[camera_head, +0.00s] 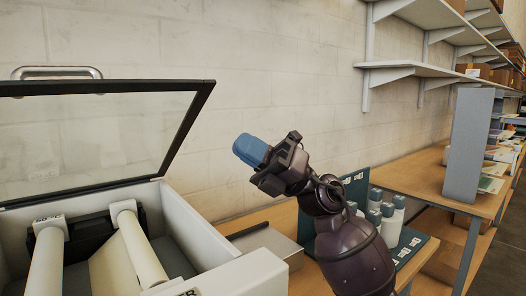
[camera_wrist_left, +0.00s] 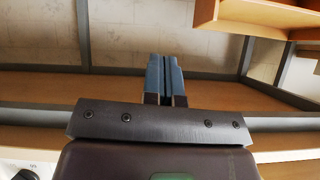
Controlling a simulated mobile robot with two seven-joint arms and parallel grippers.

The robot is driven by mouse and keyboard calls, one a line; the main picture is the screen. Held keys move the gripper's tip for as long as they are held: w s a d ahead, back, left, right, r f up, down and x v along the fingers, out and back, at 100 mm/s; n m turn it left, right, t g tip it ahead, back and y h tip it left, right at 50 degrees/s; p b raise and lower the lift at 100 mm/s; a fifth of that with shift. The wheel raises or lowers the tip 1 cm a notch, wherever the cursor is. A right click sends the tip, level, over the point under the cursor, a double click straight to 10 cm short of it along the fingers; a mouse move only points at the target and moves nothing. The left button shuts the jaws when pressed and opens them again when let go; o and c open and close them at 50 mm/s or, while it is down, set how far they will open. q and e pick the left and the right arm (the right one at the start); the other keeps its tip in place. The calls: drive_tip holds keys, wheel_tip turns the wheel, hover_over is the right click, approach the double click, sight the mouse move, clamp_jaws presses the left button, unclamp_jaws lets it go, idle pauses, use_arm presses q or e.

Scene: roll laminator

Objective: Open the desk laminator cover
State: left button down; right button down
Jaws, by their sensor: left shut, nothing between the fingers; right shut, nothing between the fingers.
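The laminator (camera_head: 228,258) stands at the left of the head view, with pale rollers (camera_head: 137,247) inside its white body. Its cover (camera_head: 95,142), a clear pane in a dark frame with a metal handle (camera_head: 56,72) on top, is raised and tilted up at the back. My right gripper (camera_head: 247,147) is shut and empty, in the air to the right of the cover and apart from it. My left gripper (camera_wrist_left: 165,75) shows only in the left wrist view.
A grey panel (camera_head: 468,142) stands upright farther right. Wall shelves (camera_head: 412,66) hang at upper right. The left wrist view shows wooden shelving (camera_wrist_left: 60,82) and a wall.

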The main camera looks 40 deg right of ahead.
sight(200, 99)
drive_tip(key=w+a+r, duration=0.1)
drive_tip(key=w+a+r+p, duration=0.1)
drive_tip(key=r, duration=0.1)
drive_tip(key=w+a+r, duration=0.1)
drive_tip(key=shift+w+a+r, duration=0.1)
drive_tip(key=shift+r, duration=0.25)
drive_tip(key=shift+w+r, duration=0.4)
drive_tip(key=shift+r, duration=0.05)
drive_tip(key=shift+w+r, duration=0.1)
drive_tip(key=shift+r, duration=0.1)
